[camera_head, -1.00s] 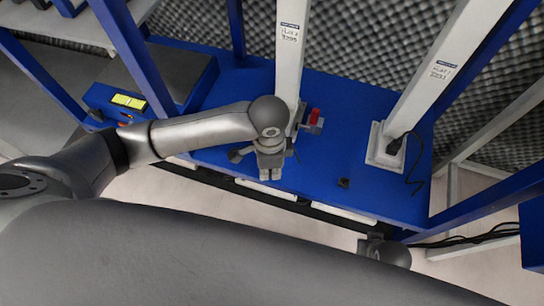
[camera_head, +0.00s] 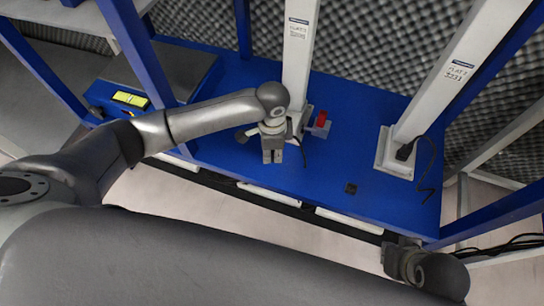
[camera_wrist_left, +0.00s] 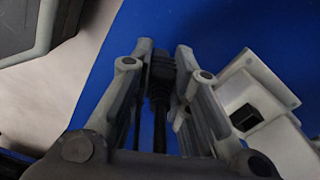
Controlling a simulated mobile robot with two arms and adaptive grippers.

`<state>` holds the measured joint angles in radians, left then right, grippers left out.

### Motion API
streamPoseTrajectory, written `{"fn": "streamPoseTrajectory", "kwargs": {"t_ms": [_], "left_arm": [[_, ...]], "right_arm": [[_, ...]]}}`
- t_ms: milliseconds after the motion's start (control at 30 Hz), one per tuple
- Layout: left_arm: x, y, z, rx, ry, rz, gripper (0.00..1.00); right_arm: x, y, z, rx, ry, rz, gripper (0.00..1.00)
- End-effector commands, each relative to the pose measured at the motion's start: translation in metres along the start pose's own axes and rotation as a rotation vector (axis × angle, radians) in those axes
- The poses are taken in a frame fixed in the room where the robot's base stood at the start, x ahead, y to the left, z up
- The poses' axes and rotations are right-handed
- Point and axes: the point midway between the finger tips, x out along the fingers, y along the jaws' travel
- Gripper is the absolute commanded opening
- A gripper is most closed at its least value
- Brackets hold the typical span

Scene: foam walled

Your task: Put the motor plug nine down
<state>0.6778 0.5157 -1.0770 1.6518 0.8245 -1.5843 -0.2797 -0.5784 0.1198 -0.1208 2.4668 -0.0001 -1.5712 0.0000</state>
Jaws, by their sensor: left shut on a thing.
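My left gripper (camera_head: 272,157) is over the front part of the blue table (camera_head: 225,165), in front of the middle white column (camera_head: 297,65). In the left wrist view its fingers (camera_wrist_left: 165,55) are closed on the black motor plug (camera_wrist_left: 160,78), whose cable runs back between them. In the head view the gripper mostly hides the plug, and a thin black cable (camera_head: 302,151) shows beside it. In the left wrist view a white column base with a dark square socket (camera_wrist_left: 245,117) lies right of the gripper, apart from the plug.
The right white column (camera_head: 455,75) has a black plug and cable (camera_head: 424,165) at its base. A red part (camera_head: 321,119) sits beside the middle column. The table between the columns is mostly clear.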

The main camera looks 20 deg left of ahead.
Motion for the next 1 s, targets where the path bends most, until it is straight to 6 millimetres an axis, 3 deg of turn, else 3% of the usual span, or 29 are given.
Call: {"fn": "streamPoseTrajectory", "kwargs": {"t_ms": [200,567,600,767,1000], "left_arm": [[0.033,-0.002,0.001,0.0,-0.002,0.0,0.0],[0.035,-0.002,0.001,0.0,-0.001,0.0,0.0],[0.035,-0.002,0.001,0.0,0.0,0.0,0.19],[0.035,-0.002,0.001,0.0,-0.001,-0.001,0.4],[0.035,-0.002,0.001,0.0,-0.001,-0.001,0.4]], "right_arm": [[0.012,0.0,0.005,0.0,0.002,0.001,0.0],[0.01,0.0,0.004,0.0,0.002,0.001,0.0],[0.01,0.0,0.004,0.0,0.002,0.001,0.0],[0.01,0.0,0.004,0.0,0.002,0.001,0.0],[0.01,0.0,0.004,0.0,0.002,0.0,0.0]]}}
